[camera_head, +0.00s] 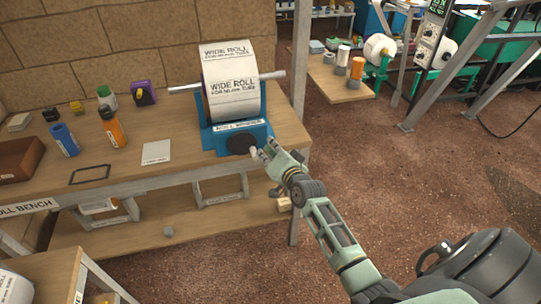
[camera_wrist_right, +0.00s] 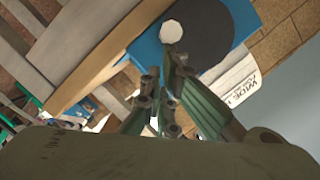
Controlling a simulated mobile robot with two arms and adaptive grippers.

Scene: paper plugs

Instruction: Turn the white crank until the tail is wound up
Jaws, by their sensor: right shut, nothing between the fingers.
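A wide white paper roll (camera_head: 230,80) sits on a grey bar in a blue winder stand (camera_head: 222,138) at the bench's right end. A dark round disc (camera_head: 240,143) is on the stand's front; it also shows in the right wrist view (camera_wrist_right: 215,30). The white crank knob (camera_wrist_right: 172,31) stands out from this disc, and shows small in the head view (camera_head: 253,152). My right gripper (camera_head: 264,155) is shut and empty, its fingertips (camera_wrist_right: 165,75) close to the knob; I cannot tell if they touch. I cannot make out a loose paper tail. My left gripper is out of view.
Floor to the right is open.

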